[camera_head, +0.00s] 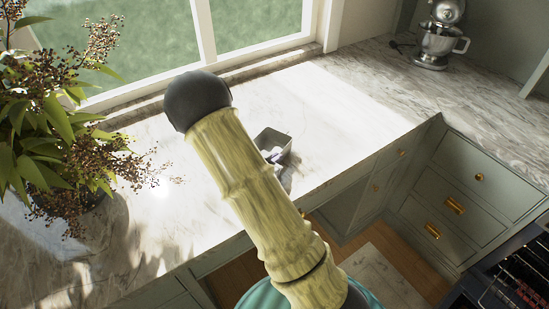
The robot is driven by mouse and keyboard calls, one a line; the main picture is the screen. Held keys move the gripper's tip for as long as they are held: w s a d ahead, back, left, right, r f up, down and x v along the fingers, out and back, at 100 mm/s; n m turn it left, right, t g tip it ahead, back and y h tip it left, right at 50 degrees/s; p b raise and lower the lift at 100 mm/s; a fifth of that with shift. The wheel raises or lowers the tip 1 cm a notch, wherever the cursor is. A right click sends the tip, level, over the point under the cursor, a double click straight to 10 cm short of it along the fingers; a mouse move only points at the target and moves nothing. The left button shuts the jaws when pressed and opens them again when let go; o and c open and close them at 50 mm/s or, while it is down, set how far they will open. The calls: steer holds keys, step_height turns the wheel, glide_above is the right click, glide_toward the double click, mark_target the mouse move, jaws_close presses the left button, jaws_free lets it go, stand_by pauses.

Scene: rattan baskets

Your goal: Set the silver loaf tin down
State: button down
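The silver loaf tin (287,140) shows as a grey, open-topped box just right of my arm, above or on the sunlit marble counter. My arm hides its left and lower parts. A small pale and dark-blue piece at the tin's near side looks like part of my gripper (273,156). The fingers are mostly hidden behind my arm, so I cannot tell whether they hold the tin. A shadow lies on the counter just below the tin. I cannot tell whether the tin touches the counter.
The marble counter (345,105) is clear to the right of the tin. A leafy plant (50,140) stands at the left. A stand mixer (440,40) stands at the far right corner. The window (240,30) is behind. Green drawers (470,195) and an oven rack (515,285) are at right.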

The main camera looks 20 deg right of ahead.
steer(key=shift+f, duration=0.15)
steer(key=c, duration=1.7)
jaws_free()
steer(key=b+v, duration=0.1)
steer(key=v, duration=1.1)
steer(key=shift+r, duration=0.25)
